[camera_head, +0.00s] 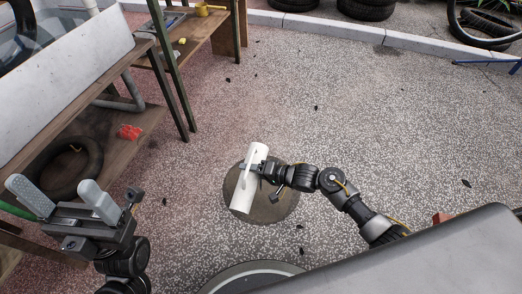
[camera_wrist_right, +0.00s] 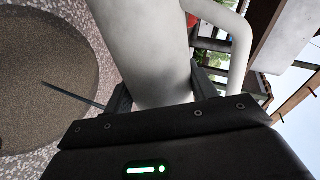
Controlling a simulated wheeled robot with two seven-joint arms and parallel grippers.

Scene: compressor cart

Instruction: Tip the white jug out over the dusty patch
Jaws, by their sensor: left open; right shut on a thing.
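The white jug (camera_head: 247,185) is held above the dusty patch (camera_head: 276,208), a round brown-grey disc on the speckled ground. The jug is tilted well over, its lower end in the picture reaching over the patch's left part. My right gripper (camera_head: 262,172) is shut on the jug; in the right wrist view the jug (camera_wrist_right: 145,45) fills the middle, with its handle at the right and the patch (camera_wrist_right: 45,75) at the left. No liquid shows coming out. My left gripper (camera_head: 70,203) is open and empty at the lower left, apart from the patch.
A wooden shelf unit (camera_head: 120,130) with a tyre (camera_head: 88,165) and a red item (camera_head: 130,132) stands at the left. Tyres (camera_head: 366,9) lie beyond the kerb (camera_head: 330,27). A grey panel (camera_head: 430,262) covers the lower right. Open ground lies beyond the patch.

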